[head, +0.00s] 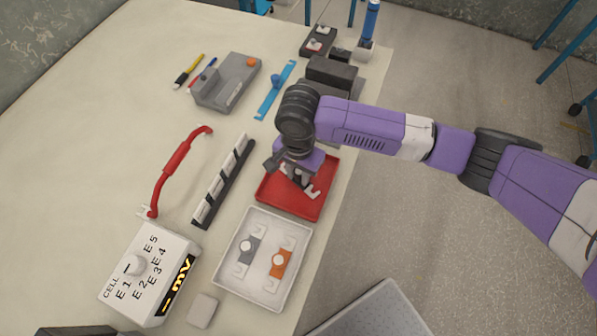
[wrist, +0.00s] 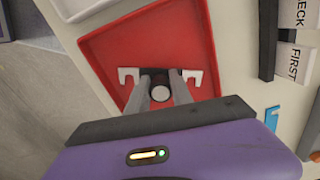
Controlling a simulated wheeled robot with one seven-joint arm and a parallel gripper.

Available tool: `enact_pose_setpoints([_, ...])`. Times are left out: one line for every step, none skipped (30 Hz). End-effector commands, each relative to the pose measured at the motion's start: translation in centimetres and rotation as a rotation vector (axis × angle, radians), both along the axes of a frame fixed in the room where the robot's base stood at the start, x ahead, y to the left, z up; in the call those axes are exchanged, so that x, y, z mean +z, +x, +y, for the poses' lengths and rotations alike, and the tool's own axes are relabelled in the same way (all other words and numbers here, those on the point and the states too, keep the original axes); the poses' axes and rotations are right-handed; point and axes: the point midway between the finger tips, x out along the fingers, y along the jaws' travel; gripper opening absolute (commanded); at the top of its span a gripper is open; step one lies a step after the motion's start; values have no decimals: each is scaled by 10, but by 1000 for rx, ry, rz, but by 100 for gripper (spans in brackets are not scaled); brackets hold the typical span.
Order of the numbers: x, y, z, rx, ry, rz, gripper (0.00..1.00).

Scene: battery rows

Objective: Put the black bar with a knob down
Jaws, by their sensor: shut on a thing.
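The black bar with a knob (wrist: 154,73) has white hooked ends and a pale round knob. My gripper (wrist: 160,91) is shut on it, with one finger on each side of the knob. The bar is over the red tray (wrist: 112,47), inside its rim; I cannot tell whether it touches the floor of the tray. In the head view my gripper (head: 298,178) points down into the red tray (head: 275,207). There only a white end of the bar (head: 313,192) shows clearly; my gripper hides most of the rest.
A white tray (head: 258,292) with a grey bar (head: 248,250) and an orange bar (head: 278,263) stands in front of the red tray. A black rack (head: 222,187) with white cards is to the left. A cell meter (head: 145,275) is front left. Dark blocks (head: 333,72) stand behind.

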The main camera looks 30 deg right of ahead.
Motion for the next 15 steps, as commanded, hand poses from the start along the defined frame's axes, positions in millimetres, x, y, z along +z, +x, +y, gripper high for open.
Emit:
enact_pose_setpoints([0, 0, 0, 0, 0, 0, 0])
enact_pose_setpoints([0, 0, 0, 0, 0, 0, 0])
enact_pose_setpoints([0, 0, 0, 0, 0, 0, 0])
enact_pose_setpoints([-1, 0, 0, 0, 1, 0, 0])
enact_pose_setpoints([-2, 0, 0, -1, 1, 0, 0])
enact_pose_setpoints([-3, 0, 1, -1, 2, 1, 0])
enact_pose_setpoints([-2, 0, 0, 0, 1, 0, 33])
enact_pose_setpoints([-2, 0, 0, 0, 1, 0, 39])
enact_pose_setpoints([-2, 0, 0, 0, 1, 0, 47])
enact_pose_setpoints([-2, 0, 0, 0, 1, 0, 49])
enact_pose_setpoints([-2, 0, 0, 0, 1, 0, 49])
enact_pose_setpoints([-2, 0, 0, 0, 1, 0, 49])
enact_pose_setpoints([-2, 0, 0, 0, 1, 0, 49])
enact_pose_setpoints([-2, 0, 0, 0, 1, 0, 49])
enact_pose_setpoints([-2, 0, 0, 0, 1, 0, 49])
